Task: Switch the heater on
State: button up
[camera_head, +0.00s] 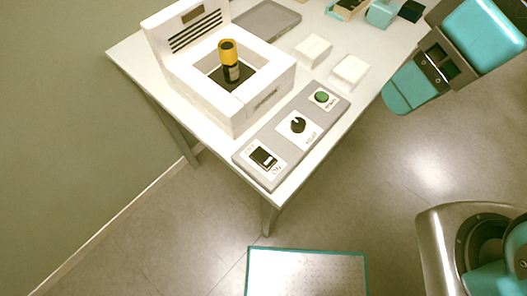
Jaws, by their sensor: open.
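The heater (184,74) is a white box with a slotted back panel, at the table's left. A dark bottle with a yellow cap (228,52) stands upright in its open well. A grey control panel (272,132) lies in front of it. At its near end is a black and white rocker switch (263,157) with small labels, too small to read surely; I cannot tell which side is pressed. Beside it are a black dial (298,125) and a green button (321,97).
The white table (300,183) ends just past the panel. Two white blocks (312,49) (350,70) and a grey tray (266,20) lie behind. Teal boxes (381,12) stand at the back. A teal-edged mat (306,274) lies on the floor.

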aim_at(261, 156)
jog(key=k, duration=1)
jog(key=u, duration=0.5)
jog(key=i, duration=0.75)
jog(key=z, duration=0.5)
